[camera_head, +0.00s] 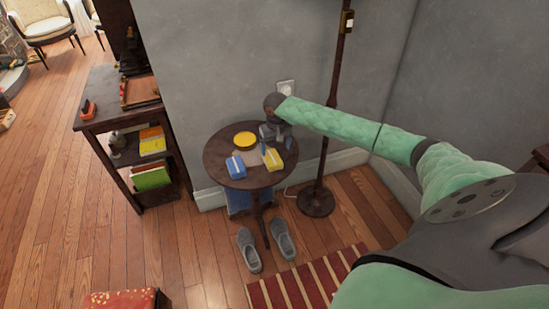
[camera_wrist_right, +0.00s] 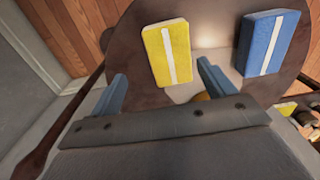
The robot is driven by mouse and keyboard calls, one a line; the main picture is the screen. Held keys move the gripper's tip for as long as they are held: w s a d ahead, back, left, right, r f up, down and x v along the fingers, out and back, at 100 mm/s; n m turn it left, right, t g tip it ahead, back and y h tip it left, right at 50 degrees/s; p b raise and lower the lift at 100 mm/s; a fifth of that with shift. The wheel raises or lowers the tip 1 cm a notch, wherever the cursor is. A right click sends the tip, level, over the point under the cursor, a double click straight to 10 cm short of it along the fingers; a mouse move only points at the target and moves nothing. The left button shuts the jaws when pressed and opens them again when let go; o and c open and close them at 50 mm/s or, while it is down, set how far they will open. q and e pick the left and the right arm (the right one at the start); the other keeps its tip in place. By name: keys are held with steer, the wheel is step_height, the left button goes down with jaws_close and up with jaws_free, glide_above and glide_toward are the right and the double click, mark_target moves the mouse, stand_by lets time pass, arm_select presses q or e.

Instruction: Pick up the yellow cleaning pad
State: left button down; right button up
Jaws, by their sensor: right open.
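The yellow cleaning pad (camera_head: 273,160), with a white stripe, lies on a small round dark table (camera_head: 216,153). It also shows in the right wrist view (camera_wrist_right: 156,55), at the top centre, beyond the fingertips. My right gripper (camera_head: 274,142) is over the table's back right part, close to the pad. In the right wrist view my right gripper (camera_wrist_right: 164,88) is open, its two blue-grey fingers apart with no pad between them. The pad lies ahead of the gap. My left gripper is not in view.
A blue pad (camera_head: 235,167) lies left of the yellow one, and a round yellow dish (camera_head: 244,139) sits behind. A lamp stand (camera_head: 323,160) rises right of the table, near the wall. A dark shelf (camera_head: 120,110) stands left. Grey shoes (camera_head: 249,250) are on the floor.

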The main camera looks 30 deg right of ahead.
mark_target(273, 155)
steer(key=shift+f, duration=0.35)
steer(key=a+f, duration=0.1)
steer(key=f, duration=0.2)
steer(key=a+f+p, duration=0.1)
steer(key=f, duration=0.1)
steer(key=shift+w+a, duration=0.3)
steer(key=shift+a, duration=0.05)
steer(key=shift+d, duration=0.1)
steer(key=shift+d+r, duration=0.15)
steer(key=shift+d, duration=0.05)
steer(key=shift+s+d, duration=0.1)
steer(key=shift+d, duration=0.35)
steer(key=c, duration=0.6)
steer(key=shift+d, duration=0.1)
steer(key=c, duration=0.3)
steer(key=shift+c, duration=0.8)
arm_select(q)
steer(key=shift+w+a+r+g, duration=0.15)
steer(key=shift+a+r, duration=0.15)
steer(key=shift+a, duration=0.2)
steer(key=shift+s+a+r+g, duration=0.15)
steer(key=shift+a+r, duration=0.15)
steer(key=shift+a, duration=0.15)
arm_select(e)
steer(key=shift+w+d, duration=0.2)
steer(key=shift+w, duration=0.15)
